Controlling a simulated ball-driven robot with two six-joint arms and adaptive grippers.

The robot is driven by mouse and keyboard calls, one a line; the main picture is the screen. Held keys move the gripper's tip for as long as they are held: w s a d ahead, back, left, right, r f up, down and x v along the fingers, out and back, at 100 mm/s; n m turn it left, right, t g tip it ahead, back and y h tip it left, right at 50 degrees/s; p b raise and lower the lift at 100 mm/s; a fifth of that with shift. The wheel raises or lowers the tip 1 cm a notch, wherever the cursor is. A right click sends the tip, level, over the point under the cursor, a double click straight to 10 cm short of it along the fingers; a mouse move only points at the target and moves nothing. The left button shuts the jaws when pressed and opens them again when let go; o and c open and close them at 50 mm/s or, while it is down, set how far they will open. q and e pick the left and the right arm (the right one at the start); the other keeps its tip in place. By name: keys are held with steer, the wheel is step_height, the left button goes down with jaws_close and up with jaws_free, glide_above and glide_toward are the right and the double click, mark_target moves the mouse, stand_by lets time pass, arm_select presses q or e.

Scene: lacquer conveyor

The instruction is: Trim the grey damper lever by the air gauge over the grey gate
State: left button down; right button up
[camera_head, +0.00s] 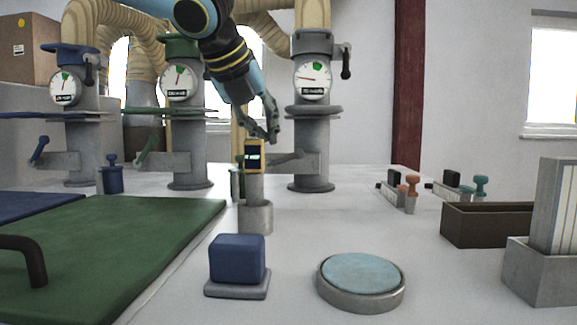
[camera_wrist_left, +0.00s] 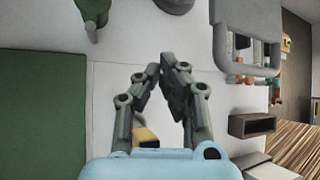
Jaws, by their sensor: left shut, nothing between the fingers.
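The grey gate (camera_head: 310,135) is a grey column at the back centre with a pale hose on top. Its round white air gauge (camera_head: 312,79) has a green mark at the top, and the red needle points left, outside that mark. The grey damper lever (camera_head: 288,160) sticks out left from the column low down; its outer end is partly hidden behind my gripper and a small display. My left gripper (camera_head: 272,136) is shut and empty, pointing down just above and left of the lever. My right gripper is out of view.
A yellow-framed display (camera_head: 255,155) on a grey stand (camera_head: 255,217) stands in front of the lever. Similar blue (camera_head: 82,125) and green (camera_head: 187,130) gates stand left. A blue block (camera_head: 237,257), a round pad (camera_head: 360,273) and a brown tray (camera_head: 486,225) stand nearer.

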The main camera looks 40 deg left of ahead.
mark_target(283, 159)
arm_select(q)
steer(key=b+x, duration=0.3)
steer(key=x, duration=1.4)
steer(key=shift+w+f, duration=0.15)
steer(key=shift+f, duration=0.05)
steer(key=r+p, duration=0.1)
steer(key=r, duration=0.1)
steer(key=a+r+p, duration=0.1)
steer(key=r+p, duration=0.1)
steer(key=shift+s+a, duration=0.1)
steer(key=shift+s, duration=0.15)
steer(key=shift+s+a+r+p, duration=0.1)
steer(key=shift+r+p, duration=0.1)
steer(key=shift+p, duration=0.1)
steer(key=shift+f, duration=0.1)
steer(key=shift+w, duration=0.2)
steer(key=shift+s, duration=0.1)
